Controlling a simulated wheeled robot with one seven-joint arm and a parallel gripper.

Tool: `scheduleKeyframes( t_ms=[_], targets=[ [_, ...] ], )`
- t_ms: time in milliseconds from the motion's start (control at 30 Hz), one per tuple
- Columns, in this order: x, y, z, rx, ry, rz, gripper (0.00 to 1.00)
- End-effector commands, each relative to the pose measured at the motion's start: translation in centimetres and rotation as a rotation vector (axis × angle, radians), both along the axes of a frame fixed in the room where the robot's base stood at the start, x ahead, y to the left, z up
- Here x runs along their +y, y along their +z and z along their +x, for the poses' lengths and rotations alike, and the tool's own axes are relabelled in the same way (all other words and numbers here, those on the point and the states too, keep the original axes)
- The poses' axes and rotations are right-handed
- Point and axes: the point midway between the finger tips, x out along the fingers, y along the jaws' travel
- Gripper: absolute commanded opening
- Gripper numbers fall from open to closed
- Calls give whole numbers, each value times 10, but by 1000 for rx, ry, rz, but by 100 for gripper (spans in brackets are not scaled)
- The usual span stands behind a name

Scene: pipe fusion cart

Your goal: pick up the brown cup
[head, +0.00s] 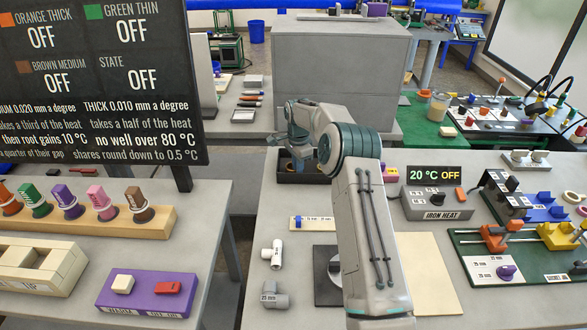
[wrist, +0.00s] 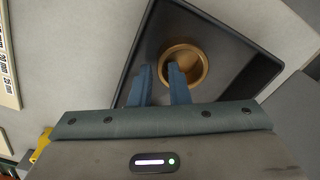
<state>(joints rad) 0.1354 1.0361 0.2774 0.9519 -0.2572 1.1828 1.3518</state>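The brown cup (wrist: 196,70) shows in the wrist view as a round golden-brown cup with a raised rim, seen from above. It is in a dark tray (wrist: 240,90). My gripper (wrist: 159,68) has its two blue fingers apart with a gap between them. The right finger overlaps the cup's near left part in the picture; the left finger is outside the cup, to its left. I cannot tell whether either finger touches it. In the head view the dark tray (head: 290,178) is at the table's far left, and my arm hides much of it.
An iron heat box (head: 437,203) stands right of my arm. White and grey pipe fittings (head: 273,294) and a marked strip (head: 312,222) lie on the table's left. A green board (head: 520,272) with clamps is at the right. A large grey block (head: 340,65) stands behind the tray.

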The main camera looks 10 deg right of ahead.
Motion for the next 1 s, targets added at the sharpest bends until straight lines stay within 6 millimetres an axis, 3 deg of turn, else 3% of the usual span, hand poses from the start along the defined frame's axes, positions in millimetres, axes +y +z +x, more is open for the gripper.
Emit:
scheduleKeyframes(
  t_ms=[233, 267, 300, 333, 767, 1000],
  targets=[
    [0, -3, 0, 0, 0, 0, 16],
    [0, -3, 0, 0, 0, 0, 13],
    [0, -3, 0, 0, 0, 0, 2],
    [0, -3, 0, 0, 0, 0, 0],
    [0, 0, 0, -1, 1, -1, 0],
    [0, 22, 1, -4, 1, -1, 0]
  ],
)
